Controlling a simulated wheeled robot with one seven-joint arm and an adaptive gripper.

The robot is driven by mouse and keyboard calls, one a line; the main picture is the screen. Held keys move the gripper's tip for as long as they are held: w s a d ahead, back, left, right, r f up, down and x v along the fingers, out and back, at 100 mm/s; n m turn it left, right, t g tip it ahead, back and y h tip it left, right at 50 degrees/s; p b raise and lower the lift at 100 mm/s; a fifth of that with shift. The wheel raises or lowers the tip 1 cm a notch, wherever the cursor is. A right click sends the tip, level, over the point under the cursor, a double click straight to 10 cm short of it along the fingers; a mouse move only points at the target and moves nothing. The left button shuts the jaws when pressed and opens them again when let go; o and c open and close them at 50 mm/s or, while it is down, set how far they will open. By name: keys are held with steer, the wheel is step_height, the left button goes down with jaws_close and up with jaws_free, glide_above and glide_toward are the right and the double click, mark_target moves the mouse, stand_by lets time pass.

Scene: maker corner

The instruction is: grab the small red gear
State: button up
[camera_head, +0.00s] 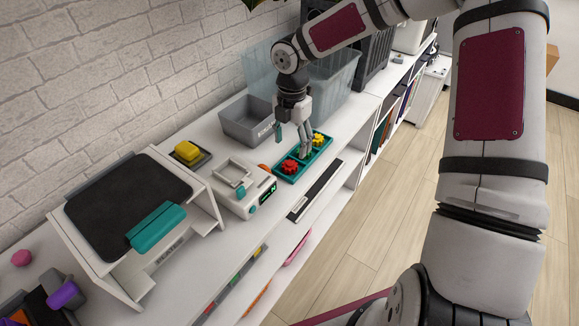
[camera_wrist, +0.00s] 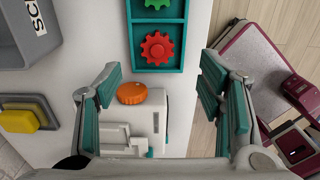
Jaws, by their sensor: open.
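The small red gear (camera_head: 290,167) lies in the near compartment of a teal tray (camera_head: 285,179) on the white shelf top. In the wrist view the red gear (camera_wrist: 157,47) sits flat in the teal tray (camera_wrist: 179,68), beyond and between my fingers. A green gear (camera_wrist: 157,3) is in the compartment beside it, cut by the top edge. A yellow gear (camera_head: 319,137) is at the tray's far end. My gripper (camera_head: 292,144) points down over the tray, fingers spread and empty. In the wrist view my gripper (camera_wrist: 160,78) is open, with teal pads on both sides.
A grey bin (camera_head: 247,121) and a clear tub (camera_head: 330,85) stand behind the tray. A black and white strip (camera_head: 316,190) lies along the front edge. A yellow block (camera_head: 187,151) is farther left.

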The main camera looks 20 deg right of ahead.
mark_target(290, 163)
steer(key=f, duration=0.7)
steer(key=shift+a+f, duration=0.1)
steer(key=shift+a, duration=0.1)
steer(key=c, duration=1)
